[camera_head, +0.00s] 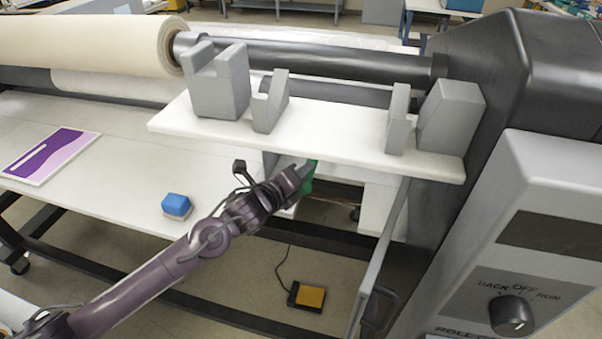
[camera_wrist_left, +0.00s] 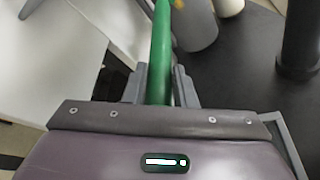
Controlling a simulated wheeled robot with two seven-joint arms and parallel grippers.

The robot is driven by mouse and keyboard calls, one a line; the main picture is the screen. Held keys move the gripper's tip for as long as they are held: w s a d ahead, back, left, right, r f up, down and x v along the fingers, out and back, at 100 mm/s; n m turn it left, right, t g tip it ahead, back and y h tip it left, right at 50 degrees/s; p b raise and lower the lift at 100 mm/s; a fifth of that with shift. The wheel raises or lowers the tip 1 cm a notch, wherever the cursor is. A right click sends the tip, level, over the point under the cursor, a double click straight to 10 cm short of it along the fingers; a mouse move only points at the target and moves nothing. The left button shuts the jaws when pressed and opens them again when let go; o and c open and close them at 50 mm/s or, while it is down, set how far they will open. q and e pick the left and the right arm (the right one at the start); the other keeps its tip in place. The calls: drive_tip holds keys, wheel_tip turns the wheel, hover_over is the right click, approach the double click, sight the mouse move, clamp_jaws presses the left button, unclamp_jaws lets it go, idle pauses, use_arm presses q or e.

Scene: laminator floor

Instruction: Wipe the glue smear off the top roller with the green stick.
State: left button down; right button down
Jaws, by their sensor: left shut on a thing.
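My left gripper (camera_head: 303,177) is shut on the green stick (camera_head: 309,180), below the front edge of the white shelf. In the left wrist view the green stick (camera_wrist_left: 161,55) stands between the fingers of the left gripper (camera_wrist_left: 162,85) and runs out of the top of the picture. Most of it is hidden in the head view. A dark roller (camera_head: 330,64) runs across behind the shelf, apart from the gripper; I take it for the top roller. I cannot make out a glue smear on it. My right gripper is not in view.
The white shelf (camera_head: 330,138) carries several grey brackets and stands between my gripper and the roller. A cream roll (camera_head: 90,40) is at the left. A control panel with a knob (camera_head: 511,315) is at the right. A blue block (camera_head: 176,205) lies on the table; a yellow pedal (camera_head: 311,297) is on the floor.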

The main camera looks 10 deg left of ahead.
use_arm(q)
drive_tip(key=shift+a, duration=0.1)
drive_tip(key=shift+a, duration=1.15)
idle(0.3)
drive_tip(key=shift+a, duration=0.9)
drive_tip(key=s, duration=0.7)
drive_tip(key=shift+p, duration=0.45)
drive_tip(key=shift+a, duration=0.15)
